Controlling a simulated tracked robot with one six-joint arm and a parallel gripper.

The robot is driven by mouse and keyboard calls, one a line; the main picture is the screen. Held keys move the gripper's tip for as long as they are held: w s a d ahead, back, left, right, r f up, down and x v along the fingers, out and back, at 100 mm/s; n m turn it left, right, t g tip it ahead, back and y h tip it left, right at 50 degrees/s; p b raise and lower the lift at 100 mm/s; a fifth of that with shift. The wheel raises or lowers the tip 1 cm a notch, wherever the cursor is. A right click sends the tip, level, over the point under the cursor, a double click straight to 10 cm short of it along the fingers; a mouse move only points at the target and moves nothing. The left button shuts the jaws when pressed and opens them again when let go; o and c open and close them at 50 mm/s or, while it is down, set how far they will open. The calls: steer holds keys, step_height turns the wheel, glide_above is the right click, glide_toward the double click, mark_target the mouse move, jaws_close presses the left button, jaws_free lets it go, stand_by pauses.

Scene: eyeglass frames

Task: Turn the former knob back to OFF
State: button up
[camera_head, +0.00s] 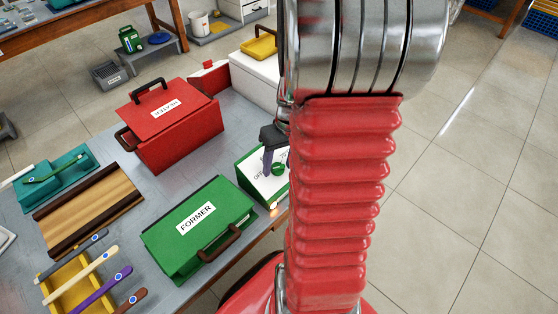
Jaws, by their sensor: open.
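The knob box (249,175) is a green-sided box with a sloped white face. It stands at the right edge of the table, beside the green box labelled FORMER (184,231). A small green knob (278,169) is on its face, with part of an "OFF" marking to its left. My gripper (273,163) reaches down to this face, with one grey finger just left of the knob. It is open. My red arm hides the other finger and the right part of the face. I cannot tell whether the finger touches the knob or where the knob points.
A wooden block (89,208), a teal tray (57,179) and a yellow rack (78,281) with coloured-handled tools are at left.

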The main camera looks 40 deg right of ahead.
steer(key=shift+r, duration=0.15)
step_height(320, 180, up, 13)
steer(key=s+d, duration=0.1)
steer(key=shift+d+r, duration=0.15)
steer(key=shift+d, duration=0.25)
steer(key=shift+d+r+m, duration=0.2)
steer(key=shift+d+m, duration=0.1)
stand_by(0.4)
steer(key=f, duration=0.4)
steer(key=a+f, duration=0.1)
steer(key=f, duration=0.4)
steer(key=w+a+f, duration=0.1)
steer(key=f, duration=0.3)
steer(key=shift+a+f, duration=0.1)
steer(key=shift+f, duration=0.25)
